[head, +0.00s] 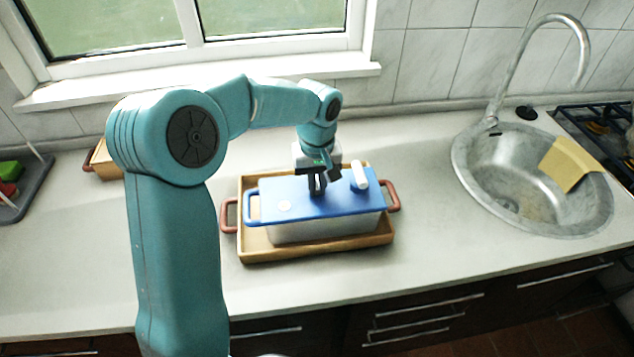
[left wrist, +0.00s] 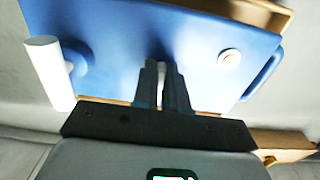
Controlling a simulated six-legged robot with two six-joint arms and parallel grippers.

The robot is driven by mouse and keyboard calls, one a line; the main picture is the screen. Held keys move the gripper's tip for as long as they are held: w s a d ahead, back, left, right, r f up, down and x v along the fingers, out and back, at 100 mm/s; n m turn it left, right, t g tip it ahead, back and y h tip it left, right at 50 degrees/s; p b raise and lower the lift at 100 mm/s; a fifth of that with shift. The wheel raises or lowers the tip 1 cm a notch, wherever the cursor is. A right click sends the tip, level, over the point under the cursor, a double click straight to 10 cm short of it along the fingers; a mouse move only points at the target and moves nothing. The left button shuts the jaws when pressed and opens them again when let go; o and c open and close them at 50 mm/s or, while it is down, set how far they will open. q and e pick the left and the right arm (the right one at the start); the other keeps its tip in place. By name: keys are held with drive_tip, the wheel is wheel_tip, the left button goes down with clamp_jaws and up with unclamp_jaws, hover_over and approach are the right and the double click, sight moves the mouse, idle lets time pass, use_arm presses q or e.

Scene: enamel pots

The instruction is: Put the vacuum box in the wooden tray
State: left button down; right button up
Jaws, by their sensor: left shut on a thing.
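The vacuum box (head: 325,229) has a pale grey body and a blue lid with a white cylindrical knob and a small round white button. It sits within the rim of the wooden tray (head: 320,250), which has reddish handles at both ends. Whether its base rests on the tray floor is hidden. My left gripper (head: 317,189) points down and is shut on the box at the middle of its lid. In the left wrist view the fingers (left wrist: 163,85) are close together against the blue lid (left wrist: 207,75). My right gripper is not in view.
A sink (head: 500,190) with a tall tap (head: 540,45) and a yellow cloth (head: 570,165) is at the right, beside a stove (head: 605,130). A dark grey tray (head: 35,190) and a wooden item (head: 103,160) stand at the left. The counter between tray and sink is clear.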

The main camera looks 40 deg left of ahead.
use_arm(q)
drive_tip(key=shift+f, duration=0.1)
drive_tip(key=c, duration=1.2)
unclamp_jaws()
drive_tip(key=shift+f, duration=0.1)
drive_tip(key=shift+o, duration=0.2)
drive_tip(key=shift+r, duration=0.75)
wheel_tip(320, 180, up, 11)
